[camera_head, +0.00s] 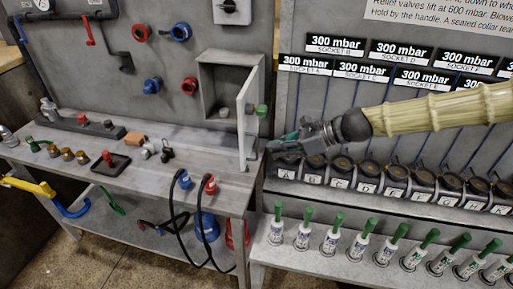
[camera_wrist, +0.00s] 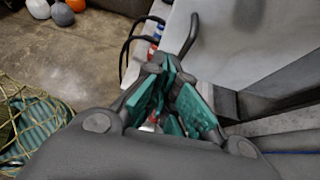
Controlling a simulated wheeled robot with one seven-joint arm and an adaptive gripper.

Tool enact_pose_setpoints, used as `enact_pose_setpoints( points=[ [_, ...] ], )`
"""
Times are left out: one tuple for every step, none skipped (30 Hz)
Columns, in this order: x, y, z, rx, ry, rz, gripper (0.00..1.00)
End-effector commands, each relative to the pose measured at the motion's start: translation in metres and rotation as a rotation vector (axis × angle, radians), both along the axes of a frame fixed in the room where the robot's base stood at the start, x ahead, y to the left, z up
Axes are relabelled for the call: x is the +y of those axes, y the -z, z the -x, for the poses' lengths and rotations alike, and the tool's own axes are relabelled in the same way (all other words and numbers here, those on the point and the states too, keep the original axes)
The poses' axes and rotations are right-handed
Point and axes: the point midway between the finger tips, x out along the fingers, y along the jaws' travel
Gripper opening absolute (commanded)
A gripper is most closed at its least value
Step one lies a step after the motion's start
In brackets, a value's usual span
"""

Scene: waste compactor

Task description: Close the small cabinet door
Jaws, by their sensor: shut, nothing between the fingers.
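The small cabinet (camera_head: 227,78) is a grey box on the back panel above the left bench. The cabinet's inside shows. My gripper (camera_head: 272,148) is just right of the door's lower part, below the knob; whether it touches the door I cannot tell. In the wrist view, the green fingers of my gripper (camera_wrist: 167,72) are together with nothing held.
The left bench (camera_head: 205,178) holds small fittings, with black hoses hanging at its front. Right of the door stand a row of lettered sockets (camera_head: 367,178) and a lower shelf of green-topped bottles (camera_head: 330,240). Red and blue valves (camera_head: 152,86) are on the panel.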

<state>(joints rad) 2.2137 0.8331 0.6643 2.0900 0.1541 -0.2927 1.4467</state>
Motion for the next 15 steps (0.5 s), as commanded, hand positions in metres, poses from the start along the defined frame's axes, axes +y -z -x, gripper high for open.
enact_pose_setpoints(
  points=[
    [0.004, 0.002, -0.001, 0.002, -0.001, 0.001, 0.0],
    [0.006, 0.004, -0.001, 0.003, -0.001, 0.0, 0.0],
    [0.009, 0.005, -0.002, 0.002, 0.0, 0.0, 0.0],
    [0.011, 0.007, -0.003, 0.002, 0.001, 0.001, 0.0],
    [0.013, 0.008, -0.003, 0.002, 0.001, 0.001, 0.0],
    [0.017, 0.01, -0.004, 0.003, 0.001, 0.0, 0.0],
    [0.019, 0.011, -0.004, 0.002, 0.0, 0.0, 0.0],
    [0.021, 0.012, -0.005, 0.002, 0.0, 0.0, 0.0],
    [0.025, 0.013, -0.006, 0.001, 0.0, 0.0, 0.0],
    [0.029, 0.012, -0.006, 0.001, -0.001, 0.001, 0.0],
    [0.032, 0.012, -0.007, 0.0, -0.001, 0.001, 0.0],
    [0.037, 0.011, -0.008, 0.0, -0.002, 0.0, 0.0],
    [0.04, 0.012, -0.008, 0.001, -0.002, 0.0, 0.0],
    [0.042, 0.012, -0.009, 0.003, -0.001, -0.001, 0.0],
    [0.046, 0.012, -0.01, 0.001, 0.0, 0.0, 0.0]
  ],
)
